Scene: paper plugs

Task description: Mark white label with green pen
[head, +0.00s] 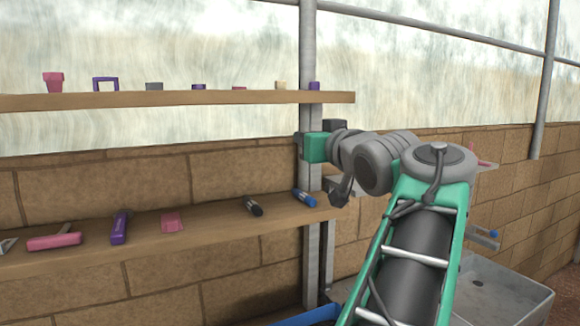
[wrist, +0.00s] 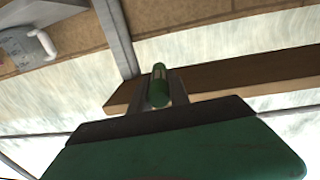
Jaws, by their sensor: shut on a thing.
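My gripper (wrist: 159,80) is shut on a green pen (wrist: 158,92), which lies between its two fingers in the wrist view. The pen has a green barrel and a pale band near its far end. In the head view the green body of my gripper (head: 315,147) is in front of the metal post, between the two shelves; the pen cannot be made out there. I cannot make out a white label for certain in either view.
The upper shelf (head: 180,100) holds a pink pot (head: 53,81), a purple frame and several small items. The lower shelf (head: 190,232) holds a black pen (head: 253,207), a blue pen (head: 304,197) and tools. A metal post (head: 308,255) stands near my arm. A sink (head: 505,295) is low right.

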